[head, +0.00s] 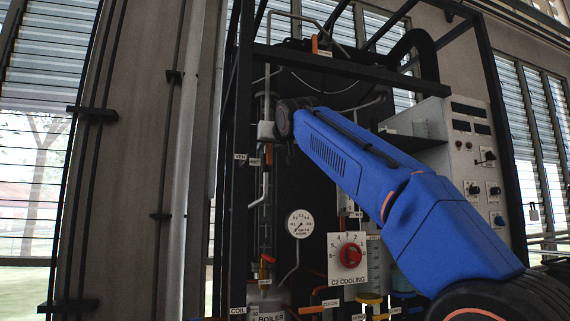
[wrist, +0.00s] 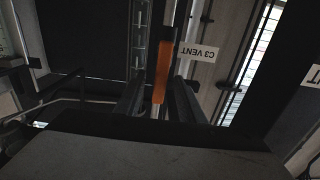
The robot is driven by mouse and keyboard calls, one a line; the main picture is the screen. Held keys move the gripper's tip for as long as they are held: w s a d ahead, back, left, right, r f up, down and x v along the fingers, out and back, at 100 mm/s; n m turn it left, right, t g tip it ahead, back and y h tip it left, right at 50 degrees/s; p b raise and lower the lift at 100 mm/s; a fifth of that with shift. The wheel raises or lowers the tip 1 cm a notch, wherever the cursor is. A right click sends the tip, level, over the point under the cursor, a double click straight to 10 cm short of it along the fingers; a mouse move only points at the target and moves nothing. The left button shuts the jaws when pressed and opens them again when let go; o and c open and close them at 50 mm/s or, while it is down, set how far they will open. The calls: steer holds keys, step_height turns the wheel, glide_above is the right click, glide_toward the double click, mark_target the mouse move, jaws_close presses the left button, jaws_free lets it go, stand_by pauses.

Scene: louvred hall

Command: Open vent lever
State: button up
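The vent lever is a slim orange handle (wrist: 163,72), pointing nearly straight up and down in the wrist view. My fingers are hard to make out there.
A black frame (head: 243,120) surrounds the rig, with pipes, a round gauge (head: 300,223) and a C2 COOLING dial panel (head: 348,258). Another orange handle (head: 315,44) is higher up. A control box (head: 470,160) stands right. Louvred windows lie on both sides.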

steer(key=v, duration=0.6)
steer(key=shift+s, duration=0.4)
steer(key=shift+d+r, duration=0.1)
steer(key=shift+d, duration=0.1)
steer(key=v, duration=1.7)
steer(key=shift+s, duration=0.15)
steer(key=shift+c, duration=0.4)
